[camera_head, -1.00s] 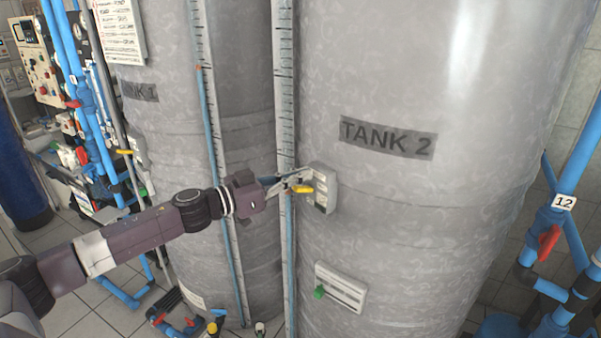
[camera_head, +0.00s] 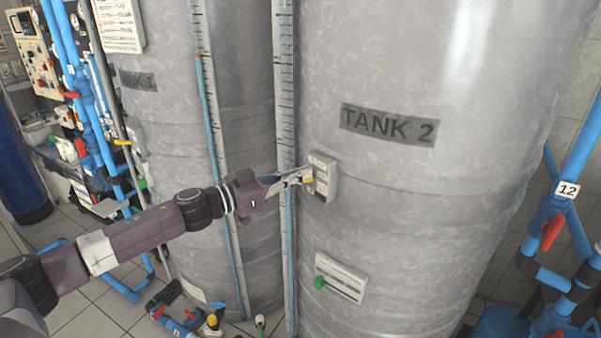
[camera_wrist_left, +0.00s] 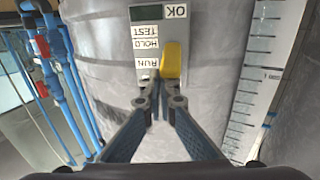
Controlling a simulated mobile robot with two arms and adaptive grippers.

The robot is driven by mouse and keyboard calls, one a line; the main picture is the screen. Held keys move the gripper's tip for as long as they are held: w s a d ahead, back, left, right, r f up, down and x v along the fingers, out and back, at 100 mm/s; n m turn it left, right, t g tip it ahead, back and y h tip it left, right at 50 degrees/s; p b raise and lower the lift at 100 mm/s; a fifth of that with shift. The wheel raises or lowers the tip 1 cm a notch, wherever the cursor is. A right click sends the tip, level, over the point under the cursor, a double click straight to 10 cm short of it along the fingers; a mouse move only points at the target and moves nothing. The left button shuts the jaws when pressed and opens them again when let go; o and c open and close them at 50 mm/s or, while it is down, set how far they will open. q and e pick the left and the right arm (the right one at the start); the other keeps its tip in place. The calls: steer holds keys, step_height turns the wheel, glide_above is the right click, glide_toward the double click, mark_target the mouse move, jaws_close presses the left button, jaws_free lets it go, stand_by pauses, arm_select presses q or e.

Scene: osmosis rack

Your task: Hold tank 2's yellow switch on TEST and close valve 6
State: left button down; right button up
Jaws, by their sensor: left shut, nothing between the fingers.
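Tank 2 (camera_head: 400,200) is a large grey cylinder with a "TANK 2" label. Its switch box (camera_head: 325,178) is on its left side. The yellow switch (camera_head: 308,180) shows there; in the left wrist view the yellow switch (camera_wrist_left: 172,60) stands beside labels reading TEST, HOLD and RUN, upside down. I cannot tell exactly which label it is set to. My left gripper (camera_head: 304,178) is shut and empty, its tips at the switch; in the wrist view the fingers (camera_wrist_left: 162,98) are just below the lever. Contact is unclear. No valve marked 6 is readable. My right gripper is out of view.
A valve with a red handle (camera_head: 551,232) is on the blue pipes at right, tagged 12. A panel with a green knob (camera_head: 319,283) is lower on tank 2. Tank 1 (camera_head: 170,130) and more blue pipes stand at left. Graduated level tubes (camera_head: 284,90) run between the tanks.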

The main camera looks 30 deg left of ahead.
arm_select(q)
step_height(320, 180, down, 3)
steer(key=shift+r+b, duration=0.2)
steer(key=shift+b, duration=0.45)
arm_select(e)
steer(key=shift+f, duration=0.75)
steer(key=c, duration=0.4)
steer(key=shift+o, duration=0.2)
